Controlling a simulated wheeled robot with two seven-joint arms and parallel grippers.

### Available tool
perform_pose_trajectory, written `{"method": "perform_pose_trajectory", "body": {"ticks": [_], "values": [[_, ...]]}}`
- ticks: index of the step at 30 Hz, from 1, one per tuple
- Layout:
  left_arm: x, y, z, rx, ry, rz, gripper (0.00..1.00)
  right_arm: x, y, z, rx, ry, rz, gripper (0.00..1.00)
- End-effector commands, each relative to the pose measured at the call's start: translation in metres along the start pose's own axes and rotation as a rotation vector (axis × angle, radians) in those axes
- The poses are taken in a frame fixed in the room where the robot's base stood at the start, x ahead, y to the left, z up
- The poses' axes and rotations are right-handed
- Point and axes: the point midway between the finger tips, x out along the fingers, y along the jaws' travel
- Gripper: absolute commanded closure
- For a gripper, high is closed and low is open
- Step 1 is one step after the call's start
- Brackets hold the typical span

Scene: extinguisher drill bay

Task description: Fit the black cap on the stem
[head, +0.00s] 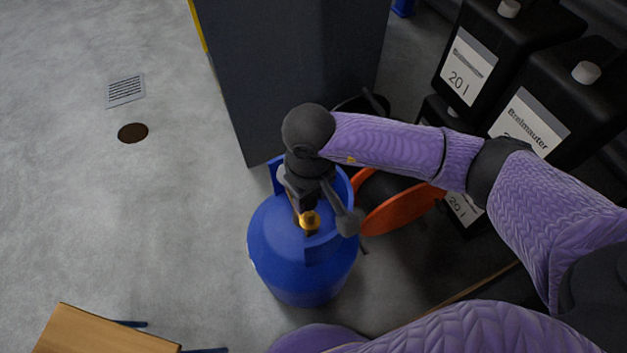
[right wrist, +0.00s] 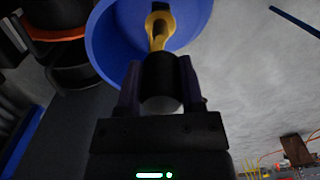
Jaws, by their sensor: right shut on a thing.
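A blue gas cylinder (head: 300,270) with a raised collar stands upright on the floor. Brass valve parts (head: 309,220) show inside its collar, and a yellow brass stem (right wrist: 158,40) shows in the right wrist view. My right gripper (head: 303,195) is over the collar, pointing down. In the right wrist view its fingers are shut on the black cap (right wrist: 158,72), a short dark cylinder with a pale end towards the camera. The cap lines up with the stem; I cannot tell whether they touch. In the head view the gripper hides the cap. My left gripper is not in view.
A dark grey cabinet (head: 290,70) stands just behind the cylinder. An orange disc-like object (head: 400,212) lies to its right, near black canisters (head: 545,120) with white labels. A wooden board (head: 100,335) is at the lower left.

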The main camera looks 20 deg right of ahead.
Motion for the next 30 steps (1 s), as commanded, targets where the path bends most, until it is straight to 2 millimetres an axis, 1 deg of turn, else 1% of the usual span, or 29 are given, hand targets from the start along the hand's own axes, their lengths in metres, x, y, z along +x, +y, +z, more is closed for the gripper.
{"method": "perform_pose_trajectory", "body": {"ticks": [1, 7, 15, 20, 30], "values": [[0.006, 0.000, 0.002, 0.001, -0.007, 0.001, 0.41, 0.009, 0.000, 0.000, 0.001, -0.004, -0.002, 1.00], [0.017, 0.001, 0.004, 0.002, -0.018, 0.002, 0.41, 0.028, 0.000, 0.001, 0.001, -0.004, -0.002, 1.00], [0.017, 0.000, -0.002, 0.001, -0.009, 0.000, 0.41, 0.027, 0.000, 0.000, 0.001, 0.000, 0.000, 1.00], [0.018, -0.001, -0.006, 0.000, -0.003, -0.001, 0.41, 0.030, 0.001, 0.003, 0.002, 0.001, 0.009, 1.00], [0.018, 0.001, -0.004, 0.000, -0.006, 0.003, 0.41, 0.032, 0.001, 0.005, 0.002, 0.002, 0.014, 1.00]]}}
